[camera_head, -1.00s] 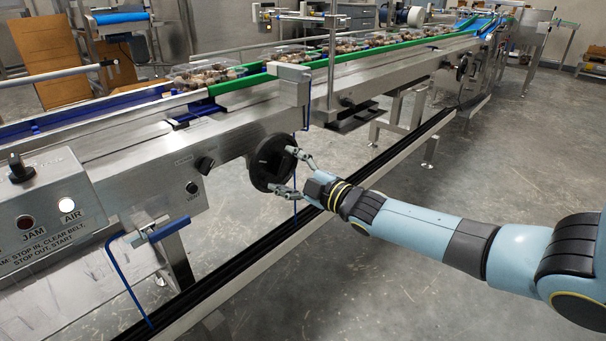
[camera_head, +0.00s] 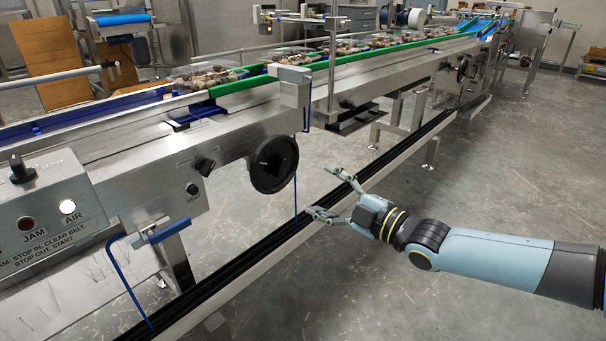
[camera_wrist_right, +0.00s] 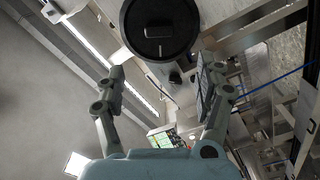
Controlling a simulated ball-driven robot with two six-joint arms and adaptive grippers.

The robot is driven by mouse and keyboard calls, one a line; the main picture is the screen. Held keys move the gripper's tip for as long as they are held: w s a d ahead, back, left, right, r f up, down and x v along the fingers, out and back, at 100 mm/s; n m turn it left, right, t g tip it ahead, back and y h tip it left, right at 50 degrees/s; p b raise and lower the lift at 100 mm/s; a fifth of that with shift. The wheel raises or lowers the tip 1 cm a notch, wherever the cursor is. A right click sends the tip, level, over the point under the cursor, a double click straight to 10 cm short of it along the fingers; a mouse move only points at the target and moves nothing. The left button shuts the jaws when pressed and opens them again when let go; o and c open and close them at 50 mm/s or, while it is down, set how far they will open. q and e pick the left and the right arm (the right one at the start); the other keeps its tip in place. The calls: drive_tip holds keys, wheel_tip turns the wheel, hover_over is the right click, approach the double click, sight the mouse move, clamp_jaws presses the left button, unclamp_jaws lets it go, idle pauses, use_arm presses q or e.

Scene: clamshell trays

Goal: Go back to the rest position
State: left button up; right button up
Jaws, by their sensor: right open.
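My right gripper (camera_head: 328,195) is open and empty. In the head view it hangs over the floor rail, to the right of and a little below the black round handwheel (camera_head: 273,164) on the conveyor's side, with a clear gap between them. In the right wrist view the spread fingers of the right gripper (camera_wrist_right: 160,88) show with nothing between them, and the handwheel (camera_wrist_right: 160,28) is ahead at the top. My left gripper is not in view.
The steel conveyor (camera_head: 125,170) runs from the front left to the back right and carries trays of brown and white items (camera_head: 205,77). A control panel (camera_head: 50,215) with knob and lamps is at the left. A low black rail (camera_head: 245,255) crosses the floor. The grey floor (camera_head: 490,180) at right is open.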

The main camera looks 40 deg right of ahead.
drive_tip(key=shift+r, duration=0.1)
drive_tip(key=s+a+f+m+g+h+p, duration=0.1)
drive_tip(key=s+a+f+m+g+p, duration=0.2)
drive_tip(key=s+f, duration=0.7)
drive_tip(key=s+a+f+m+g+h+p, duration=0.2)
drive_tip(key=s+f+m+g+p, duration=0.3)
drive_tip(key=s+f, duration=0.55)
drive_tip(key=s+a+f+m+g, duration=0.2)
drive_tip(key=s+f+g, duration=0.2)
drive_tip(key=s, duration=0.8)
drive_tip(key=s+a+f+m+g, duration=0.2)
drive_tip(key=s+f+g, duration=0.3)
drive_tip(key=s+f, duration=0.3)
drive_tip(key=s+a, duration=0.1)
drive_tip(key=s, duration=0.3)
drive_tip(key=shift+s+a+m+g+y, duration=0.3)
drive_tip(key=shift+s+y, duration=0.1)
